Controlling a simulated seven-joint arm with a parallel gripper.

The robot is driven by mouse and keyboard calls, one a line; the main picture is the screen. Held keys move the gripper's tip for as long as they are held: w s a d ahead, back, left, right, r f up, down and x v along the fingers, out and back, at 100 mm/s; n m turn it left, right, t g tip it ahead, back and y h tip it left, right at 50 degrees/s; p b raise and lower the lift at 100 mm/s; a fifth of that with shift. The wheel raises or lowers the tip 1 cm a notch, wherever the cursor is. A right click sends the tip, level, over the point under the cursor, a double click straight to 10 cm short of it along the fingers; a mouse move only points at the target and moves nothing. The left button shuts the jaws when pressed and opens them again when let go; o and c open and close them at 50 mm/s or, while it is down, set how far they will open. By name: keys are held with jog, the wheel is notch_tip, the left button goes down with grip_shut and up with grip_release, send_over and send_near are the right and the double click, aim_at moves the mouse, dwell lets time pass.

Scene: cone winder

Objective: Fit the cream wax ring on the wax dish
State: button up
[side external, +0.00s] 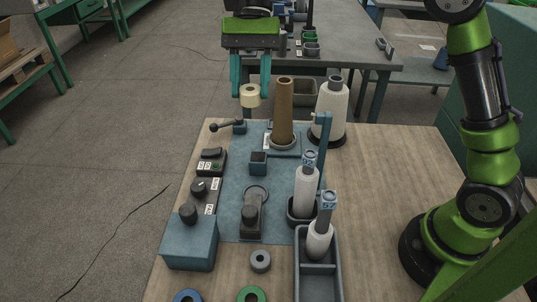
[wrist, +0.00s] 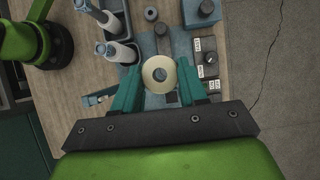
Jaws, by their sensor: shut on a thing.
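My gripper (side external: 250,92) hangs over the far end of the blue machine plate, its teal fingers pointing down. It is shut on the cream wax ring (side external: 250,90), which sits level between the fingertips. I cannot clearly pick out the wax dish; the ring and gripper hide part of the plate in the wrist view.
A tall brown cone (side external: 284,110) and a white yarn cone (side external: 331,108) stand right of the ring. A blue post (side external: 325,150) and labelled bobbins (side external: 306,190) stand nearer. Grey (side external: 260,261), blue (side external: 187,296) and green (side external: 252,294) rings lie at the front. A black-knobbed lever (side external: 225,127) is at left.

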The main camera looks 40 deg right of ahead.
notch_tip(320, 180, down, 24)
jog(key=shift+f, duration=0.25)
jog(key=shift+f, duration=0.25)
dwell(1.2)
jog(key=shift+f, duration=0.35)
jog(key=shift+f, duration=0.2)
dwell(0.8)
jog(key=o, duration=1.1)
jog(key=shift+o, duration=0.4)
jog(key=o, duration=0.4)
